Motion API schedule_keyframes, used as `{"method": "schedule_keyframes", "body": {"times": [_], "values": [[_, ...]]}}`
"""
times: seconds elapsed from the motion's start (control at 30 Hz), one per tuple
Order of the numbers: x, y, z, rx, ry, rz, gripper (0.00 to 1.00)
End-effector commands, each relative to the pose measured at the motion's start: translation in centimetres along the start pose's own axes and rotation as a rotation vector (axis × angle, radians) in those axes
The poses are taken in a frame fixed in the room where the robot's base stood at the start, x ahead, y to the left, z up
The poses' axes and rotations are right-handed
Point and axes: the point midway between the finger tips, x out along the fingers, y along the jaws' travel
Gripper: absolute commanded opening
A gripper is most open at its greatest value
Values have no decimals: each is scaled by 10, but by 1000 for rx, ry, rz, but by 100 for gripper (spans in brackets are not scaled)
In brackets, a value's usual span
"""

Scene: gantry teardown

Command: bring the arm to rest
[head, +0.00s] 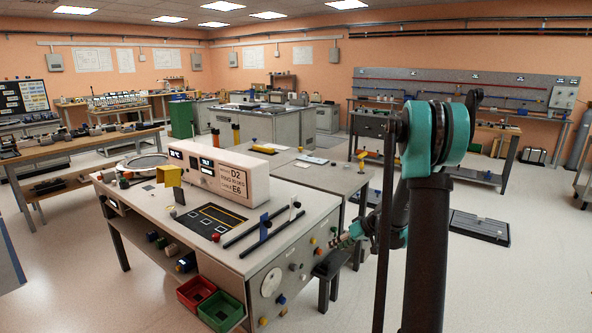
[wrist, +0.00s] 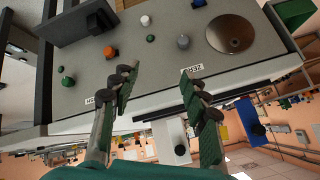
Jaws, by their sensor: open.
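My arm (head: 425,200) stands folded at the right of the head view, with a dark link and teal joints. My gripper (head: 336,243) shows small and partly hidden behind the arm, close to the right end of the bench's knobbed side panel. In the wrist view my gripper (wrist: 158,88) has its two green-padded fingers spread apart with nothing between them. The side panel (wrist: 165,70) lies beyond the fingers, upside down in this view. I cannot tell the exact gap between fingertips and panel.
The near workbench (head: 275,255) carries a white instrument box (head: 219,172), a dark mat (head: 208,221) and two black rods. Red (head: 196,292) and green (head: 220,310) bins sit under it. A dark floor plate (head: 480,228) lies right of my arm. Open floor surrounds it.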

Motion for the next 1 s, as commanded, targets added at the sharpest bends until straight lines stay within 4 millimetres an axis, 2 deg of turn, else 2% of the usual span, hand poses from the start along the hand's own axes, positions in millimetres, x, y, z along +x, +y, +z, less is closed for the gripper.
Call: {"method": "schedule_keyframes", "body": {"times": [0.03, 0.2, 0.37, 0.5, 0.8, 1.0], "values": [[-10, -14, 8, 15, -19, 21, 46], [-40, -50, 39, 78, -81, 107, 46], [-66, -79, 74, 133, -124, 194, 46], [-88, -101, 109, 177, -153, 273, 46], [-128, -133, 195, 255, -179, 452, 46], [-144, -140, 238, 290, -175, 542, 46]]}}
